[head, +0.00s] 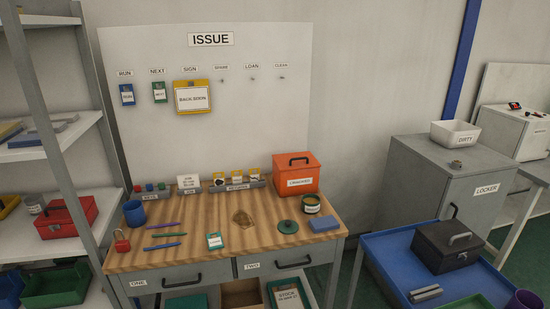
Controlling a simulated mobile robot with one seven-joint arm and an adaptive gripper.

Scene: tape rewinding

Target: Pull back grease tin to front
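A small dark green tin (311,204) with a pale label stands upright at the right of the wooden bench top (200,251), just in front of the orange box. Its top looks open, with a yellowish inside; the label is too small to read surely, so I cannot be certain it is the grease tin. A flat green disc (288,227), like a lid, lies to its front left, apart from it. Another small labelled tin (33,205) stands on the left shelf, behind the red box. My gripper is not in view.
The orange box (298,175) stands behind the tin. A blue block (323,223) lies in front of it. A brown patch (242,218), a green-white card (214,241), coloured sticks (164,235) and a blue cup (134,213) occupy the bench. Drawer TWO (277,264) is below.

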